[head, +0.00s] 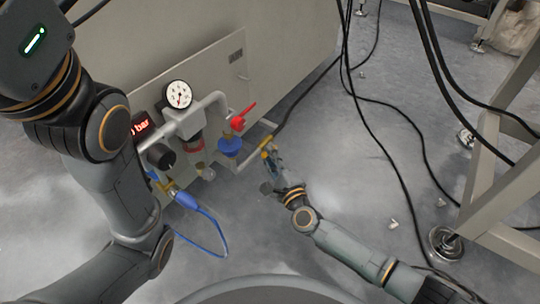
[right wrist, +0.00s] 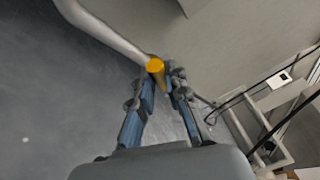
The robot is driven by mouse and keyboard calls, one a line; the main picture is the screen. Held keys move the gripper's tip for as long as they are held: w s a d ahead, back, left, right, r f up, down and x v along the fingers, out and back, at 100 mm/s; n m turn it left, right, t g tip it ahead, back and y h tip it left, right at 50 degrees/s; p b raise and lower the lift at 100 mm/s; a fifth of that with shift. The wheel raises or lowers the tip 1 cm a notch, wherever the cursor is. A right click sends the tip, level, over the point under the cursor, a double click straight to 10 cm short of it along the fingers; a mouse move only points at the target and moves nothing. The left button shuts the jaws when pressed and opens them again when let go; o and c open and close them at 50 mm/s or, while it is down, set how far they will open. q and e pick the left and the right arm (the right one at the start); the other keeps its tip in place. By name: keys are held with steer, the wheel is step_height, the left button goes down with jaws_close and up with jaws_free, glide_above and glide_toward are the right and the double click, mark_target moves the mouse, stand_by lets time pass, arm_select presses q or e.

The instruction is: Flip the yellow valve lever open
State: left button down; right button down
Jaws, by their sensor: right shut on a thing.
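The yellow valve lever (head: 267,142) sits by the end of the pale pipe at the lower right of the panel. In the right wrist view, its yellow end (right wrist: 155,65) shows between my fingertips. My right gripper (head: 271,154) reaches it from below right and is shut on it. The gripper's blue-grey fingers (right wrist: 161,85) stand on either side of the lever, hiding part of it.
A red lever (head: 243,115) above a blue valve body (head: 229,146) is close to the left. A round gauge (head: 178,94), a black knob (head: 160,156) and a blue hose (head: 213,225) are further left. Black cables (head: 385,150) lie on the floor right, near a metal frame (head: 490,160).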

steer(key=shift+f+n+t+y, duration=0.25)
steer(key=shift+f+n+t, duration=0.15)
steer(key=shift+n, duration=0.55)
steer(key=shift+f+n+t+y, duration=0.25)
steer(key=shift+f+n+t, duration=0.15)
steer(key=shift+n, duration=0.55)
steer(key=c, duration=1.3)
jaws_free()
steer(key=shift+c, duration=0.2)
steer(key=shift+s, duration=0.1)
steer(key=v, duration=1)
steer(key=shift+s+d+f, duration=0.1)
steer(key=shift+s+d, duration=0.15)
steer(key=shift+s, duration=0.1)
steer(key=shift+s+d, duration=0.25)
steer(key=shift+s, duration=0.25)
